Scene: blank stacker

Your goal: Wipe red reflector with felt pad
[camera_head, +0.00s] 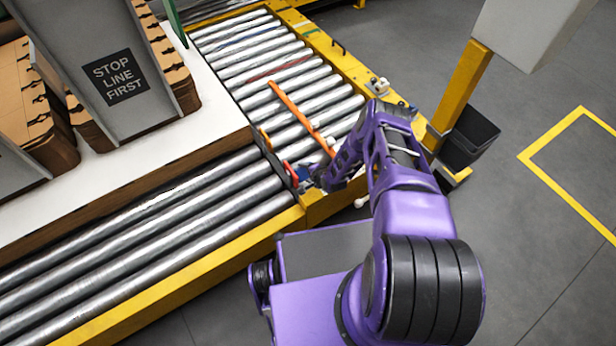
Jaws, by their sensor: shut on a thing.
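A small red piece (288,167), which looks like the red reflector, sits at the inner edge of the conveyor, by a dark bracket near the end of the roller section. My gripper (308,180) is just right of it, at the conveyor's yellow frame. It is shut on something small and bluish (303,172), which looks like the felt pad. My wrist and fingers hide most of it. I cannot tell whether the pad touches the red piece.
An orange bar (300,118) slants across the rollers (262,57) behind my gripper. Cardboard stacks and a grey sign panel (122,77) stand on a white-topped pallet (160,145) at left. A yellow post (461,82) and dark bin (469,137) stand right. The right floor is clear.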

